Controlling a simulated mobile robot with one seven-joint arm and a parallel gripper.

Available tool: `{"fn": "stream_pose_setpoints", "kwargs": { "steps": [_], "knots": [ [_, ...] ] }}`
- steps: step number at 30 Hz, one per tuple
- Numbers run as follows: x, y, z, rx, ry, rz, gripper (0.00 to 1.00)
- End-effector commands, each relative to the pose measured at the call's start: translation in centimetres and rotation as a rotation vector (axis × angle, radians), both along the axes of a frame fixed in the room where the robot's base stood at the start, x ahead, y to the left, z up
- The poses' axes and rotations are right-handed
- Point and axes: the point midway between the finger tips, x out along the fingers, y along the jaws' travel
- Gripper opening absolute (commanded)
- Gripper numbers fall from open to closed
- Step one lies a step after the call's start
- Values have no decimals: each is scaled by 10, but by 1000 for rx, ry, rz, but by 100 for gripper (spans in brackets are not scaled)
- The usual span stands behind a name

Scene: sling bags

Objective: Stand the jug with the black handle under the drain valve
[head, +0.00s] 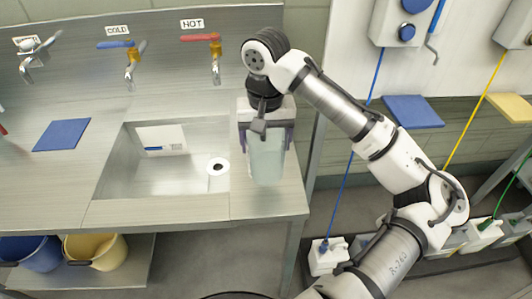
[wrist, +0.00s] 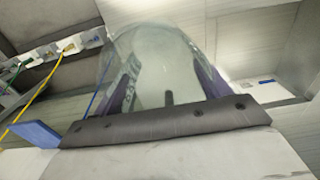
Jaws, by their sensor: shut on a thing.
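My gripper (head: 265,140) points down at the right end of the steel counter, right of the sink. Its purple-grey fingers are shut on the sides of a clear, pale jug (head: 266,165). The jug looks upright; I cannot tell whether its base touches the counter. In the wrist view the jug (wrist: 160,60) lies between the fingers. Wall taps stand behind the sink: one at the far left (head: 38,58) with an unreadable label, a blue-lever COLD tap (head: 130,65) and a red-lever HOT tap (head: 214,58). I cannot tell which fitting is the drain valve.
The sink (head: 130,181) is an open basin left of the jug. A blue mat (head: 62,135) lies on the counter's left. Blue (head: 30,254) and yellow (head: 96,251) buckets stand on the shelf below. At right, blue and yellow hoses run down to white containers (head: 328,257) on the floor.

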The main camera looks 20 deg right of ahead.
Motion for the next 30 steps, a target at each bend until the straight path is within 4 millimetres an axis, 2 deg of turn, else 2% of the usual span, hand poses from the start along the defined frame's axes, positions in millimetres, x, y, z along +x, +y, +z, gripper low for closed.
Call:
{"fn": "stream_pose_setpoints", "kwargs": {
  "steps": [5,12,24,25,30],
  "knots": [
    [0,-1,-15,-1,1,-2,51],
    [0,-1,-47,-1,0,-2,51],
    [0,0,-53,0,0,-1,51],
    [0,0,-53,0,0,-1,76],
    [0,-1,-52,-1,0,-1,96]
  ]
}}
